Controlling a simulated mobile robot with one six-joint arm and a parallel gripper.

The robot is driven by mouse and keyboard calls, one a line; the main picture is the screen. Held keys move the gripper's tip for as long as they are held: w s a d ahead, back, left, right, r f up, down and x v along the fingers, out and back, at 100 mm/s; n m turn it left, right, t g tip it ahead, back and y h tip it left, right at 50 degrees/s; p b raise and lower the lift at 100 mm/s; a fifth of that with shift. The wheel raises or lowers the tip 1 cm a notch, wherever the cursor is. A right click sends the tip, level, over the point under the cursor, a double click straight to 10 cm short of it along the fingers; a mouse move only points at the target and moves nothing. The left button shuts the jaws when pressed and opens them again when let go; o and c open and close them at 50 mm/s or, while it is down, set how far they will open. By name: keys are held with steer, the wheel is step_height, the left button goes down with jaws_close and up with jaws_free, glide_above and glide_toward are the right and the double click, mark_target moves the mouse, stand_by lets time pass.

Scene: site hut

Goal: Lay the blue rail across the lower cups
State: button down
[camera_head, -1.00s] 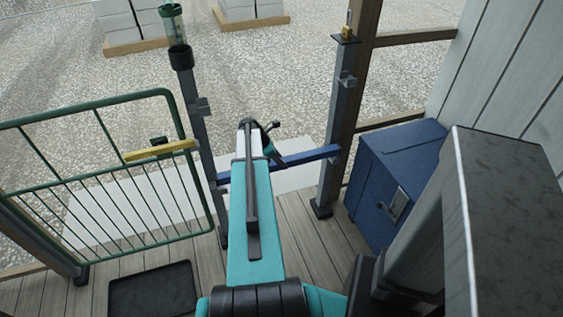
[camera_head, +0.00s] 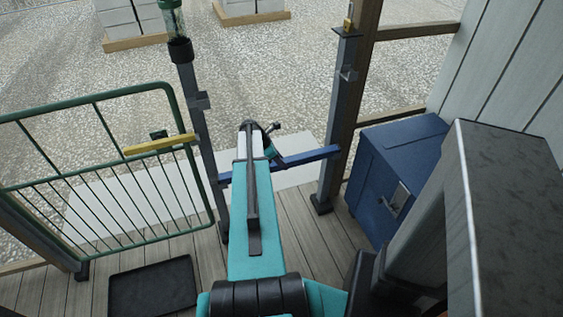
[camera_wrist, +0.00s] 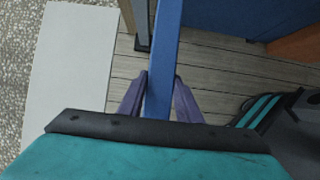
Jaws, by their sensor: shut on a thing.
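The blue rail (camera_head: 312,156) spans the gap between two grey posts in the head view, its left end at the left post (camera_head: 208,150) and its right end at the right post (camera_head: 337,125). My gripper (camera_wrist: 158,100) is shut on the rail near its middle; the rail (camera_wrist: 162,60) runs up between the purple fingers in the wrist view. Each post has an upper cup, left (camera_head: 199,101) and right (camera_head: 347,76), above the rail. The lower cups are not clear behind the rail's ends, and I cannot tell whether the rail touches them.
A green gate (camera_head: 95,205) with a yellow bar (camera_head: 160,144) stands at the left. A blue box (camera_head: 390,180) stands right of the right post. A black tray (camera_head: 152,286) lies on the decking. A green-topped container (camera_head: 172,20) sits on the left post.

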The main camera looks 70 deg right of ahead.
steer(key=c, duration=1.2)
jaws_free()
steer(key=v, duration=1.3)
steer(key=shift+w+r+b, duration=0.15)
steer(key=shift+r+b, duration=0.15)
steer(key=shift+r, duration=0.05)
steer(key=shift+a, duration=0.15)
